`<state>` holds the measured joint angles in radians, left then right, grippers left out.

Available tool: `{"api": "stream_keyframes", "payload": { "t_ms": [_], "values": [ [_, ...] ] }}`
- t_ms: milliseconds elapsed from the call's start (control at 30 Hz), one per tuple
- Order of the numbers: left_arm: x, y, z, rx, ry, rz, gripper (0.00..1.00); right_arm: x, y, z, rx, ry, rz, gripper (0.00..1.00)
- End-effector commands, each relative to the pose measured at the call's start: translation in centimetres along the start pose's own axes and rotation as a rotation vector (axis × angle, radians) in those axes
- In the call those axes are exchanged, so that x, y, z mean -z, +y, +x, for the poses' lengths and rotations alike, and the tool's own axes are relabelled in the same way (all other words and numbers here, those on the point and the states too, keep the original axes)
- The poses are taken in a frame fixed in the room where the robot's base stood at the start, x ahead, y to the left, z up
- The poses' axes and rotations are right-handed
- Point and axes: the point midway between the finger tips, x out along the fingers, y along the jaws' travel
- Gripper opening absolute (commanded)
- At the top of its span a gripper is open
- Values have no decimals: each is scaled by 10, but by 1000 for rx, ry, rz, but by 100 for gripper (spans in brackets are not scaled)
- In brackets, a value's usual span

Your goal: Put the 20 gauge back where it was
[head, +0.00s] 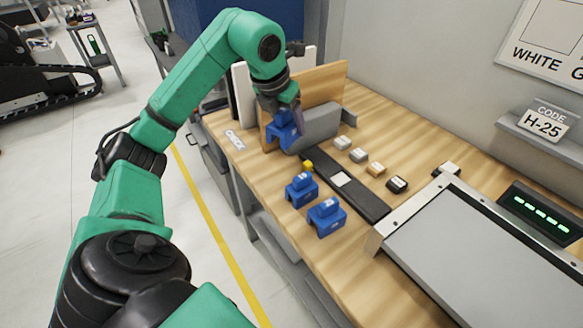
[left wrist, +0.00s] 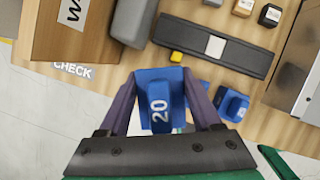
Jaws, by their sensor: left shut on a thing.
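The blue 20 gauge (left wrist: 158,98) is between the two fingers of my left gripper (left wrist: 164,100), with its number facing the left wrist camera. In the head view my left gripper (head: 284,108) is shut on the same gauge (head: 281,132), at the near edge of the bench beside the wooden panel. I cannot tell whether the gauge touches the bench. Two other blue gauges stand on the bench, one nearer the gripper (head: 301,190) and one further right (head: 326,217). My right gripper is not in view.
A dark strip with a pale square (head: 340,179) lies along the wooden bench (head: 419,262), with a small yellow block (head: 308,166) beside it. Several small blocks (head: 358,155) sit behind it. A grey block (head: 316,126) and upright panel (head: 325,85) stand close to the gripper. A metal-framed machine (head: 480,255) fills the right.

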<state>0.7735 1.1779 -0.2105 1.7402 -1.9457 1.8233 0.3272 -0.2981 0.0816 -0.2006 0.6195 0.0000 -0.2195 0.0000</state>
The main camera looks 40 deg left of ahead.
Motion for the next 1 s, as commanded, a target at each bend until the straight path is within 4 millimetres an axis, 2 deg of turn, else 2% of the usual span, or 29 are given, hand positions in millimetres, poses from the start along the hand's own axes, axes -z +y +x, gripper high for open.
{"api": "stream_keyframes", "payload": {
  "t_ms": [33,100,200,500,600,867,900,967,1000],
  "values": [
    [10,0,20,-2,8,2,0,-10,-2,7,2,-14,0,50],
    [19,0,41,-2,8,2,0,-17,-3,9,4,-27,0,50],
    [30,0,69,1,7,2,0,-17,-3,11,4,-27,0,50],
    [49,-1,116,4,3,2,0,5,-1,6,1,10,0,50],
    [52,-1,125,3,-1,1,0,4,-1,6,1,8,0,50],
    [53,0,128,2,-2,2,0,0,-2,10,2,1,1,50],
    [53,0,128,2,-2,2,73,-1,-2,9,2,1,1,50],
    [53,0,127,2,-1,2,95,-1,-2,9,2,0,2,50],
    [53,0,127,2,-1,2,95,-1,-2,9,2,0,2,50]
  ]
}}
